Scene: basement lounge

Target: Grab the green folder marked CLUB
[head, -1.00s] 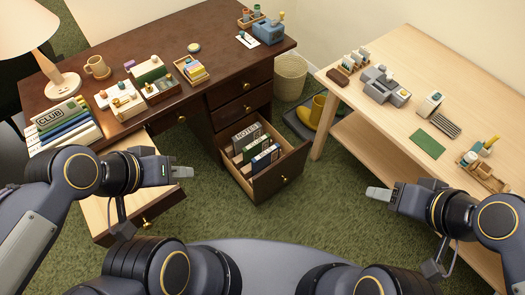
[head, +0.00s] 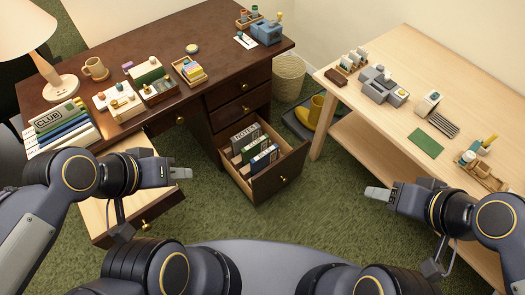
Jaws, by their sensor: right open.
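The green folder marked CLUB (head: 56,115) lies flat at the left end of the dark desk, on top of a stack of several blue, white and green folders. My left gripper (head: 181,173) is in front of the desk, to the right of and nearer than the folder, above the open left drawer and apart from the stack. Its fingers are seen from the side, so I cannot tell if they are open. My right gripper (head: 377,193) is open and empty over the green carpet, left of the light wood table.
A lamp (head: 62,88) stands just behind the folder stack. A mug (head: 95,68) and desk organizers (head: 160,91) are to the right. The left drawer (head: 146,225) and the lower right drawer (head: 285,181), holding upright folders, stick out. A wooden table (head: 390,125) is at right.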

